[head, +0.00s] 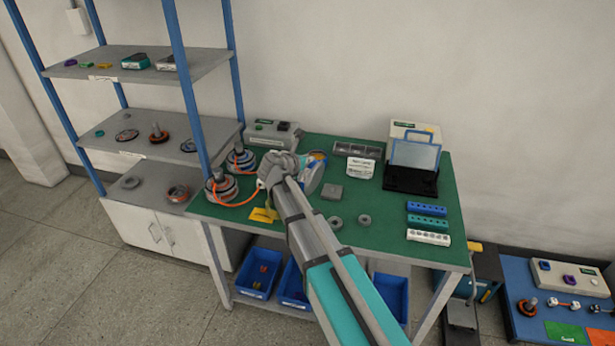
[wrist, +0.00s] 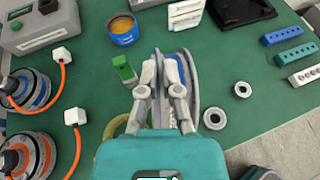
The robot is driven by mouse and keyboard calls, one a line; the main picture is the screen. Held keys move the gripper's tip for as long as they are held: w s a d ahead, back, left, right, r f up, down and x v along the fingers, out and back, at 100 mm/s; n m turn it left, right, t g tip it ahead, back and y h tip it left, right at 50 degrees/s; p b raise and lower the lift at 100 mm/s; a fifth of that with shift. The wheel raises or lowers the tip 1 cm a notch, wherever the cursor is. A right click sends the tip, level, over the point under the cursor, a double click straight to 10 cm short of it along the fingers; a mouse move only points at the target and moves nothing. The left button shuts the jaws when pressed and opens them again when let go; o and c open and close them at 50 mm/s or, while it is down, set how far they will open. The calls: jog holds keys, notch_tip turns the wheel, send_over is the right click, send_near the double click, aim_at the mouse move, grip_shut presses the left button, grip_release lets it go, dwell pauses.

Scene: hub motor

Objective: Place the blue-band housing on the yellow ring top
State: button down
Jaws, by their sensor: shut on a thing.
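My gripper (head: 278,172) is above the green bench top. In the wrist view my gripper (wrist: 162,75) is shut on the rim of a round grey-blue part, seen nearly edge-on, which appears to be the blue-band housing (wrist: 190,76). The housing (head: 313,176) stands tilted on edge beside the gripper in the head view. A yellow curved piece, seemingly the yellow ring (wrist: 117,127), shows left of my gripper in the wrist view, partly hidden by my wrist. In the head view a yellow patch (head: 263,214) lies at the bench front; I cannot tell whether it is that ring.
Two wheel-like motors (wrist: 30,90) with orange cables stand left. A blue cup (wrist: 123,30) and a green-topped block (wrist: 124,70) are close to the gripper. Small grey rings (wrist: 241,89) lie right. A black stand (head: 410,180) and connector strips (head: 428,222) are farther right.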

jog(key=w+f+b, duration=0.4)
jog(key=f, duration=0.1)
jog(key=shift+w+d+b, duration=0.2)
jog(key=shift+w+b, duration=0.15)
jog(key=shift+f, duration=0.1)
jog(key=shift+w+f+b, duration=0.2)
jog(key=shift+f+b, duration=0.8)
jog(key=shift+w+f+b, duration=0.15)
jog(key=shift+f+b, duration=0.85)
jog(key=shift+f, duration=0.15)
jog(key=c, duration=0.8)
grip_release()
